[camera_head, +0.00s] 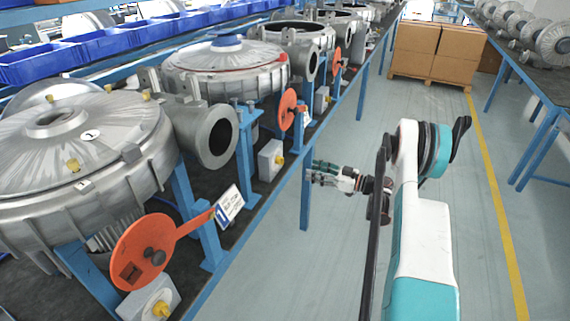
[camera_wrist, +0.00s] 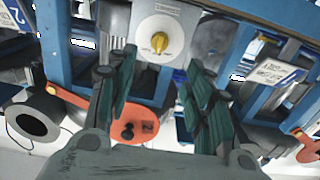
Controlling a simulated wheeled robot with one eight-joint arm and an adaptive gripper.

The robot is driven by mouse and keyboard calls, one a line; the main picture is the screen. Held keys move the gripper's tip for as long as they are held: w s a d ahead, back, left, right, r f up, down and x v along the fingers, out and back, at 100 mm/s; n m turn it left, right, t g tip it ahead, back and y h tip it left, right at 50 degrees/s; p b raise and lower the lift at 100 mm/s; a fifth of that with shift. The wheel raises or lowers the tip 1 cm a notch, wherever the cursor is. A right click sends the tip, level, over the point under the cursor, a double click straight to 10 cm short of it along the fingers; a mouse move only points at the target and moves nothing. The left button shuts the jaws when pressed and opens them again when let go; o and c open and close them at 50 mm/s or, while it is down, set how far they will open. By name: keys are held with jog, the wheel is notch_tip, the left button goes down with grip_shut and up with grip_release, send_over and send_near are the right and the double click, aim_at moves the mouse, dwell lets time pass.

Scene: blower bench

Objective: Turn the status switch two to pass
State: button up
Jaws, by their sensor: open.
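In the head view, a grey switch box with a yellow knob (camera_head: 279,160) sits on the bench edge, second from the front. My gripper (camera_head: 316,172) is to its right, over the aisle and apart from the bench, pointing left towards it. The wrist view, which looks upside down, shows a pale switch plate (camera_wrist: 178,22) with a yellow knob (camera_wrist: 160,43), roughly upright in the picture. My gripper's green fingers (camera_wrist: 160,62) are open and empty, one either side below the knob, not touching it. I cannot read the marks around the knob.
Orange paddles (camera_head: 287,109) and blue bench legs (camera_head: 307,185) stand close to the switch. A nearer switch box (camera_head: 157,305) and paddle (camera_head: 146,252) are at the front. Metal blowers (camera_head: 225,68) line the bench. The aisle floor (camera_head: 335,260) is clear; cardboard boxes (camera_head: 437,52) stand behind.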

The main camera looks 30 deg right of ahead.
aim_at(280, 160)
jog(key=b+x, duration=0.3)
jog(key=x, duration=1)
jog(key=shift+b, duration=0.3)
jog(key=c, duration=1.1)
